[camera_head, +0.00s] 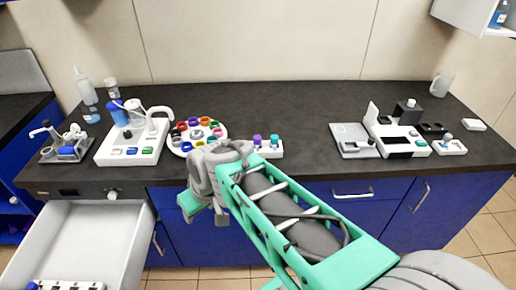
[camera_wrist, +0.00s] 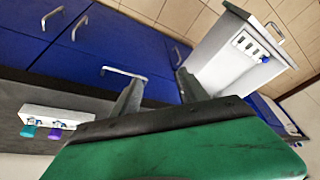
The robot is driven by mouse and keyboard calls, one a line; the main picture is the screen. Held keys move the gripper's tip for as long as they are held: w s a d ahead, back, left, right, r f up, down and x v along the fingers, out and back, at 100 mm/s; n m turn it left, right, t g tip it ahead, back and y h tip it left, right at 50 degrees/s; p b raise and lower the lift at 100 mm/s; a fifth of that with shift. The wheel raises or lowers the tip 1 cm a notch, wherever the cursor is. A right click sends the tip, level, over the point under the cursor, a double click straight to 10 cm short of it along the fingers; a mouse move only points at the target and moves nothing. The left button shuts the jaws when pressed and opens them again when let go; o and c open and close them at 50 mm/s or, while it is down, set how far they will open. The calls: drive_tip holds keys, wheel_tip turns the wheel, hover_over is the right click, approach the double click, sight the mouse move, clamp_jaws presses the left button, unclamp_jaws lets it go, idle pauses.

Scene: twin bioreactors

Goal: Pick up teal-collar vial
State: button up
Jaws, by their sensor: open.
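A teal-topped vial (camera_head: 275,140) stands in a small white rack (camera_head: 268,152) on the dark counter, right of the round carousel. A purple-topped vial (camera_head: 257,141) stands beside it on the left. In the wrist view, the teal-topped vial (camera_wrist: 28,131) and the purple-topped vial (camera_wrist: 55,133) show at the lower left, off to the side of the fingers. My gripper (camera_head: 206,212) is in front of the counter edge, apart from the rack; in the wrist view its fingers (camera_wrist: 160,82) are spread with nothing between them.
A white carousel (camera_head: 183,150) with several coloured caps stands left of the rack. An open white drawer (camera_head: 92,235) juts out at the lower left, holding another rack (camera_wrist: 250,46). Devices stand on both sides of the counter. Bare counter (camera_head: 300,125) lies behind and right of the vials.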

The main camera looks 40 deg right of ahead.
drive_tip(key=w+d+f+t+y+b, duration=0.2)
drive_tip(key=w+d+f+t+b, duration=0.1)
drive_tip(key=w+d+f, duration=0.45)
drive_tip(key=m+t+h+b, duration=0.1)
drive_tip(key=t+h+b, duration=0.2)
drive_tip(key=t, duration=0.5)
approach(276, 142)
drive_tip(key=w+a+f, duration=0.1)
drive_tip(key=w+a, duration=0.1)
drive_tip(key=a, duration=0.1)
drive_tip(key=w+a+f, duration=0.1)
drive_tip(key=w+a, duration=0.2)
drive_tip(key=w+a+f, duration=0.1)
drive_tip(key=w+a, duration=0.1)
drive_tip(key=a, duration=0.1)
drive_tip(key=shift+w+a+f, duration=0.3)
drive_tip(key=shift+w, duration=0.1)
drive_tip(key=s+d+m+h, duration=0.1)
drive_tip(key=d, duration=0.1)
drive_tip(key=s+d+r+t+h, duration=0.1)
drive_tip(key=s+d, duration=0.1)
drive_tip(key=d, duration=0.1)
drive_tip(key=s+d+m+t+h, duration=0.1)
drive_tip(key=d, duration=0.2)
drive_tip(key=shift+s+r+m+h, duration=0.3)
drive_tip(key=shift+r, duration=0.05)
drive_tip(key=x, duration=0.3)
drive_tip(key=p+x, duration=0.1)
drive_tip(key=x, duration=0.3)
drive_tip(key=shift+w+d, duration=0.25)
